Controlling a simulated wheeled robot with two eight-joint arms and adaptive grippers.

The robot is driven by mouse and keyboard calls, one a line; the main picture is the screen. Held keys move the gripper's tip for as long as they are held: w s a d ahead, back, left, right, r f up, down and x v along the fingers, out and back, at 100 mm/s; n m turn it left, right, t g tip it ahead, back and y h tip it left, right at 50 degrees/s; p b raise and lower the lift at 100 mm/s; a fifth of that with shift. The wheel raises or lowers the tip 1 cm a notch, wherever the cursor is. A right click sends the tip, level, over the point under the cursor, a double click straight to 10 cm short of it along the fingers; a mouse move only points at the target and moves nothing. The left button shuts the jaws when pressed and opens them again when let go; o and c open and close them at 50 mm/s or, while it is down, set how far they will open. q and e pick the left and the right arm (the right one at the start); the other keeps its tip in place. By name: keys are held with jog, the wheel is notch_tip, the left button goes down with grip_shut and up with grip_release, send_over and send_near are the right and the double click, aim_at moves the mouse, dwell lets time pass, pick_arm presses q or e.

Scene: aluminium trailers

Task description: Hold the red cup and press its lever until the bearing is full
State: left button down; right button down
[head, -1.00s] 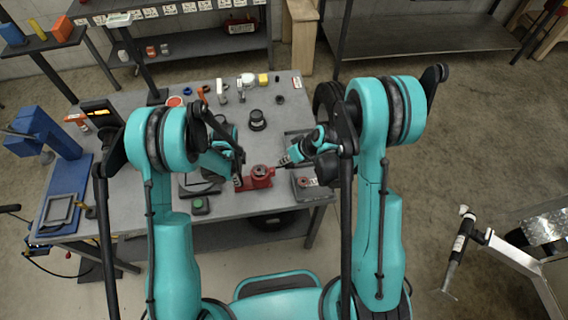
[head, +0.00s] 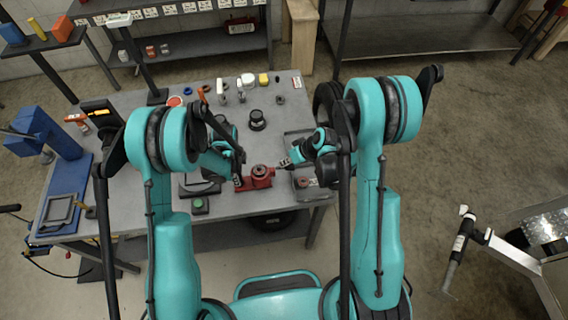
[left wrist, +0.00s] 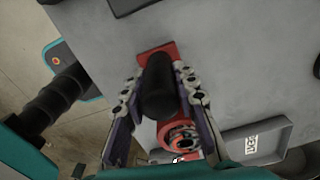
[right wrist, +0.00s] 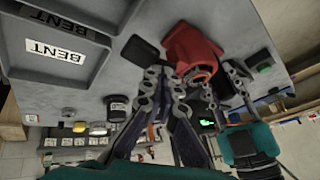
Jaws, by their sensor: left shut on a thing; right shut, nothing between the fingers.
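The red cup (head: 259,173), with its red base, stands near the table's front edge. The left wrist view shows its round top (left wrist: 181,137) with a ring-shaped part in it. How full the bearing is cannot be told. My right gripper (head: 284,163) is shut and empty, just right of the cup. In the right wrist view its fingertips (right wrist: 164,77) are close by the red body (right wrist: 190,48). The lever cannot be clearly made out.
Grey trays labelled BENT (right wrist: 57,52) lie right of the cup. A green button box (head: 200,205) is at the front left. A black round part (head: 257,121) and several small parts stand farther back. A blue press (head: 42,131) is at the table's left.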

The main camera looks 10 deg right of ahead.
dwell(0.7)
jog(key=shift+a+r, duration=0.2)
jog(key=shift+r, duration=0.5)
jog(key=shift+a+r, duration=0.15)
jog(key=shift+r, duration=0.5)
jog(key=shift+r, duration=0.1)
jog(key=shift+a+r, duration=0.25)
jog(key=shift+r, duration=0.5)
jog(key=shift+a+r, duration=0.25)
jog(key=shift+r, duration=0.55)
jog(key=shift+a+r, duration=0.25)
jog(key=shift+r, duration=0.5)
jog(key=r, duration=0.1)
jog(key=a+r, duration=0.1)
jog(key=r, duration=0.1)
jog(key=shift+r, duration=0.3)
send_over(279, 167)
jog(key=d, duration=0.1)
jog(key=shift+d+f, duration=0.2)
jog(key=shift+f, duration=4.05)
